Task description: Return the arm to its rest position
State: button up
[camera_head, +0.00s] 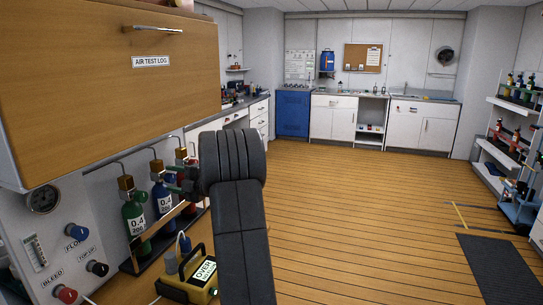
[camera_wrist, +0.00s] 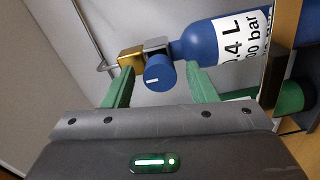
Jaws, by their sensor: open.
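My arm (camera_head: 240,230) reaches forward over the panel in the head view, its dark links covering part of the floor and the cylinder row. My gripper (camera_wrist: 160,69) is open in the wrist view, its two green fingers on either side of the blue valve knob (camera_wrist: 159,73). I see a gap on both sides of the knob. The knob sits by a brass fitting (camera_wrist: 130,58) at the neck of a blue cylinder (camera_wrist: 222,42). In the head view this blue cylinder (camera_head: 162,203) stands in the row, with my gripper (camera_head: 178,181) beside its top.
A green cylinder (camera_head: 134,220) and a red cylinder (camera_head: 190,172) flank the blue one. A wooden cabinet (camera_head: 110,80) hangs above on the left. A yellow device (camera_head: 190,275) sits below my arm. The floor (camera_head: 340,220) is open to the right.

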jog(key=n+b, duration=0.2)
jog(key=n, duration=0.3)
jog(key=shift+f, duration=0.1)
jog(key=shift+n+b, duration=0.3)
jog(key=shift+n, duration=1.2)
jog(key=shift+d, duration=0.15)
